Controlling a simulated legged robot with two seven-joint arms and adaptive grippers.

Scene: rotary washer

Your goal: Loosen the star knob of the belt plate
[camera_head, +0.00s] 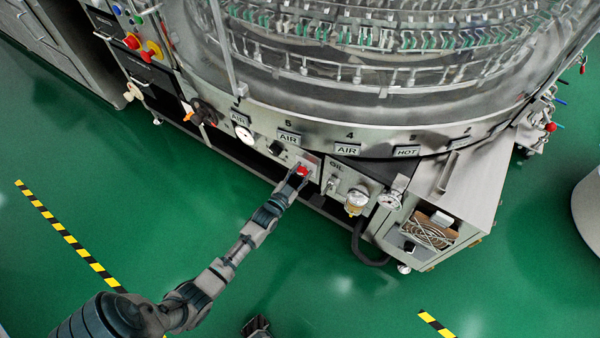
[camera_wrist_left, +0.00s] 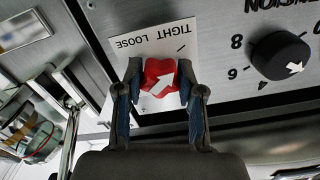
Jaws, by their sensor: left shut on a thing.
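The red star knob (camera_wrist_left: 160,77) with a white arrow sits on a white plate (camera_wrist_left: 148,48) marked TIGHT and LOOSE, upside down in the left wrist view. My left gripper (camera_wrist_left: 160,84) is shut on the knob, with one finger on each side. In the head view the knob (camera_head: 304,171) is a red spot at the tip of my left gripper (camera_head: 298,178), low on the machine front. Part of my right gripper (camera_head: 258,327) shows at the bottom edge; its jaw state is unclear.
Gauges (camera_head: 356,201) and an open box with coiled cable (camera_head: 428,235) are to the right on the machine (camera_head: 300,110). The green floor (camera_head: 330,290) in front is clear.

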